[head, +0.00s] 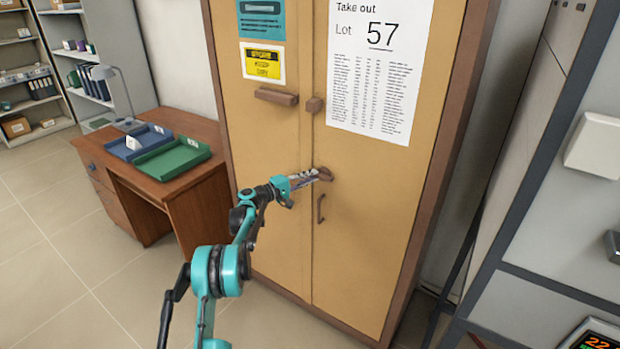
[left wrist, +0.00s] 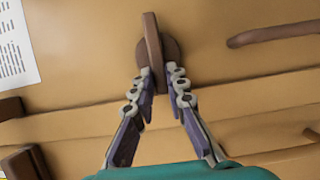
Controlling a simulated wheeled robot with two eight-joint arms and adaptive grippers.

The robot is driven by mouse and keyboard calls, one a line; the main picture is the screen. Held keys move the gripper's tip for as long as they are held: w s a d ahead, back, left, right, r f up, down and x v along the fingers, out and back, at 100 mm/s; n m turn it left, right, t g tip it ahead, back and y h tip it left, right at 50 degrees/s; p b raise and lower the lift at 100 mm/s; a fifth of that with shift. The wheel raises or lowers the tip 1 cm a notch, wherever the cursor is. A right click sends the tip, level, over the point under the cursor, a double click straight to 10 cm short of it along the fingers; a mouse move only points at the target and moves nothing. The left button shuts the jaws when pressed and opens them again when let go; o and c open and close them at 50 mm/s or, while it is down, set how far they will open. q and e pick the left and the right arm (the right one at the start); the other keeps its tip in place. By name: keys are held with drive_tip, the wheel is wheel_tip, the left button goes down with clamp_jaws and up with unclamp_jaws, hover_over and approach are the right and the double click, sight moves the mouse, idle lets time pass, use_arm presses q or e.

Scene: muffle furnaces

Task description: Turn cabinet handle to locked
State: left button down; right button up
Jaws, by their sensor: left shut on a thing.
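The tan cabinet (head: 262,215) stands ahead with its two doors closed. Its brown turn handle (head: 325,174) sits on the right door near the seam, and in the left wrist view it is a brown bar (left wrist: 151,42) on a round base. In the head view the handle lies roughly level, pointing toward the seam. My left gripper (head: 316,176) is shut on the handle; in the left wrist view its two fingers (left wrist: 160,82) close on the bar from both sides. The gripped end is partly hidden by the fingers. My right gripper is not in view.
A curved pull handle (head: 320,208) is just below the turn handle. A brown block (head: 315,104) and a horizontal bar (head: 276,97) are higher on the doors. A wooden desk (head: 190,185) with blue and green trays stands at left. A grey frame (head: 540,275) is at right.

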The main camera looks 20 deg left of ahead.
use_arm(q)
drive_tip(key=c, duration=1.5)
unclamp_jaws()
drive_tip(key=shift+f, duration=0.1)
drive_tip(key=shift+c, duration=0.2)
drive_tip(key=v, duration=1.2)
